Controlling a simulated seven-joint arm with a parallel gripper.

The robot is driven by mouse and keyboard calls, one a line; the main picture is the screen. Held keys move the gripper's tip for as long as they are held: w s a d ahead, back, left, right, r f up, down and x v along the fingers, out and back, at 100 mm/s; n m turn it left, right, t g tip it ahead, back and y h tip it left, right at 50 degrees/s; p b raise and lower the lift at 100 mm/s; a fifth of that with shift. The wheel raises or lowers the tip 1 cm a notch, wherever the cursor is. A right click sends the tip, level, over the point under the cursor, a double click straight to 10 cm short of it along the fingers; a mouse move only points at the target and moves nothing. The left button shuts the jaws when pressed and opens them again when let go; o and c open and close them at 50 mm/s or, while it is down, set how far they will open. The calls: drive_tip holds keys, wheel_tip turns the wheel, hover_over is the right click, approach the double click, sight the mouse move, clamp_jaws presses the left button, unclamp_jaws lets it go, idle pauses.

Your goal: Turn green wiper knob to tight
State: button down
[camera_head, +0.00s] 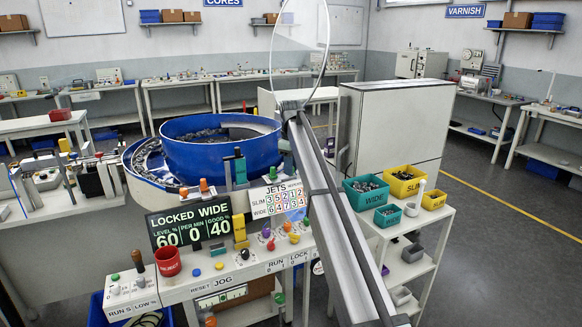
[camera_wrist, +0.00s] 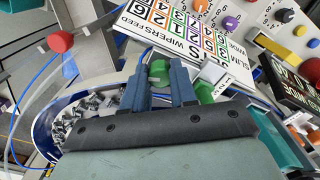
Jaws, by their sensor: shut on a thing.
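In the wrist view my gripper (camera_wrist: 160,88) has its two blue fingers on either side of a small green knob (camera_wrist: 158,70) and is shut on it. The knob's top shows between the fingertips; its lower part and any pointer mark are hidden. Another green piece (camera_wrist: 205,91) is just right of the right finger, beside a small white label with black marks. I cannot clearly make out my gripper or the held knob in the head view. Which setting the knob points to cannot be read.
The blue bowl (camera_head: 220,150) of metal parts stands close by. A numbered SLIM/WIDE card (camera_head: 278,198) and a dark LOCKED WIDE display (camera_head: 165,228) stand at the panel's back. A long sloping rail (camera_head: 345,235) crosses the right side. Colored bins (camera_head: 404,183) stand on the right cart.

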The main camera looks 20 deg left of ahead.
drive_tip(key=m, duration=0.5)
drive_tip(key=shift+m, duration=2.5)
drive_tip(key=c, duration=0.9)
unclamp_jaws()
wheel_tip(320, 180, up, 14)
drive_tip(key=shift+f, duration=0.1)
